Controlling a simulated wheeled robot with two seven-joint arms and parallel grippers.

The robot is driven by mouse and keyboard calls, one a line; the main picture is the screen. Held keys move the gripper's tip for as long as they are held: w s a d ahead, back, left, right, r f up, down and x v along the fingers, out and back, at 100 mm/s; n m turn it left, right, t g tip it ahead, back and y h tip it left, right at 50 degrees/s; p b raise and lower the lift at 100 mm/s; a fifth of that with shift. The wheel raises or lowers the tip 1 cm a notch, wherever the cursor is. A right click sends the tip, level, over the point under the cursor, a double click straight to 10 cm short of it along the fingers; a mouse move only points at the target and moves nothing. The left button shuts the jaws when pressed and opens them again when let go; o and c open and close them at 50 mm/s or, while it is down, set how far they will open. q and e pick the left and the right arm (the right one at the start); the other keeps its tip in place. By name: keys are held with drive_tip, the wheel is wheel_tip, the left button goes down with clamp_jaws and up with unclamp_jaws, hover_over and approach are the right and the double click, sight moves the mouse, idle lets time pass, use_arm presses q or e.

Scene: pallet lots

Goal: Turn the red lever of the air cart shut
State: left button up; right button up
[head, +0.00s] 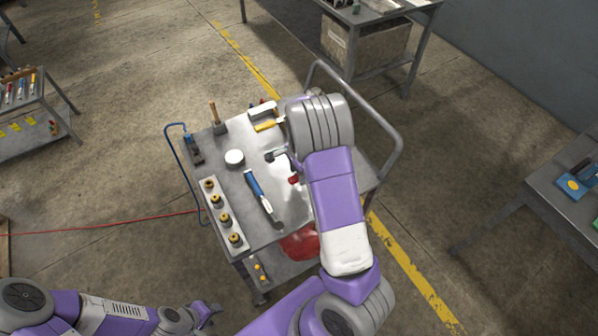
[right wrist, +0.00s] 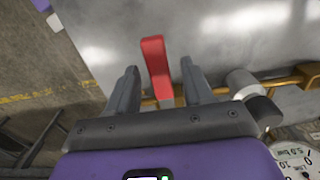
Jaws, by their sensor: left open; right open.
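The red lever (right wrist: 155,66) shows in the right wrist view, standing out from a brass pipe (right wrist: 268,86) over the cart's grey top. My right gripper (right wrist: 159,75) is open, with one finger on each side of the lever and a visible gap on both sides. In the head view a small red part (head: 294,180) shows beside my right arm, which hides much of the air fittings. My left gripper (head: 207,313) is open and empty at the bottom, away from the air cart (head: 232,180).
A pressure gauge (right wrist: 297,160) and a grey fitting (right wrist: 243,84) sit right of the lever. A red hose (head: 100,225) crosses the floor.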

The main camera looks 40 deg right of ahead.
wheel_tip(320, 180, up, 7)
drive_tip(key=shift+r+p, duration=0.15)
drive_tip(key=shift+p, duration=0.6)
use_arm(q)
drive_tip(key=shift+r, duration=0.85)
drive_tip(key=shift+s, duration=0.1)
